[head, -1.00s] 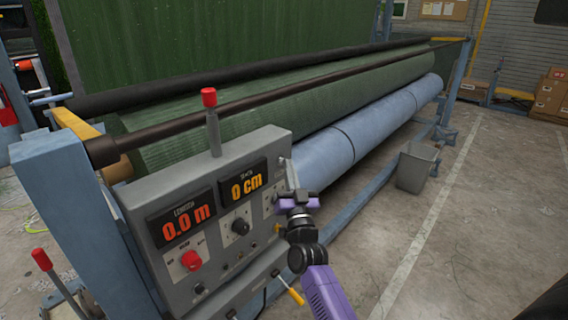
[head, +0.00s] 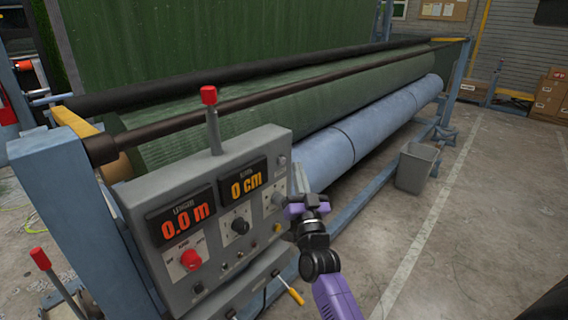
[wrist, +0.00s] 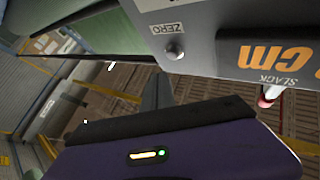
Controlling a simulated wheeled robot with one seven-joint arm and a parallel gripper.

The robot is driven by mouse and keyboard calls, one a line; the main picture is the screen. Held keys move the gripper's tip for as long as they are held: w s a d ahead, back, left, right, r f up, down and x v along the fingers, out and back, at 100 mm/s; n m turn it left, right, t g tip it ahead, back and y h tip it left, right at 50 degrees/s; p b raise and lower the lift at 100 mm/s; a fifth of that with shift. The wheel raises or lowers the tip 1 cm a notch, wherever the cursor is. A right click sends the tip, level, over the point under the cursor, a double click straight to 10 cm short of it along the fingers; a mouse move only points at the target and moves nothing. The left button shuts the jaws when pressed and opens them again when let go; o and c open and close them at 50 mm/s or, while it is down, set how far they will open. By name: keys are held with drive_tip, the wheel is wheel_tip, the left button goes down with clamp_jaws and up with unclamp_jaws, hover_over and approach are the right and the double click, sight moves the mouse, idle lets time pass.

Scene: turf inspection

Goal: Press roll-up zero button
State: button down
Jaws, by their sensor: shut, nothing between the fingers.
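The grey control panel (head: 215,258) stands at the near end of the roll-up frame. In the wrist view, a small round silver button (wrist: 174,50) sits beside a white ZERO label (wrist: 165,28), near the slack display (wrist: 280,55). A small button (head: 282,160) also shows at the panel's upper right in the head view. My gripper (head: 298,178) is shut and empty, just right of the panel's right edge. In the wrist view my dark fingers (wrist: 157,90) lie apart from the button in the picture; the depth gap is hard to judge.
The length display (head: 185,221) reads 0.0 m and the slack display in the head view (head: 248,180) reads 0 cm.

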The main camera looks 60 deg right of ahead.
drive_tip(key=shift+s+a+b, duration=0.25)
drive_tip(key=shift+s+b, duration=0.05)
drive_tip(key=shift+s, duration=0.6)
drive_tip(key=shift+s+a+b, duration=0.2)
drive_tip(key=shift+s+b, duration=0.1)
drive_tip(key=shift+s, duration=0.55)
drive_tip(key=s+a+f+n+t+y, duration=0.1)
drive_tip(key=s+a+f+n+y, duration=0.2)
drive_tip(key=a, duration=0.6)
drive_tip(key=s+a+f+n+t+y, duration=0.1)
drive_tip(key=s+a+f+n+y, duration=0.2)
drive_tip(key=a, duration=0.6)
drive_tip(key=s+a+f+n+t+y, duration=0.1)
drive_tip(key=a+f+n+y, duration=0.15)
drive_tip(key=a+y, duration=0.45)
drive_tip(key=s+a+f+n+g+y+b, duration=0.1)
drive_tip(key=s+a+f+n+g+y, duration=0.2)
drive_tip(key=s+a, duration=1)
drive_tip(key=a+f+n+y, duration=0.1)
drive_tip(key=a+f+y, duration=0.1)
drive_tip(key=a, duration=0.1)
drive_tip(key=shift+s+a+f, duration=0.15)
drive_tip(key=shift+s, duration=0.25)
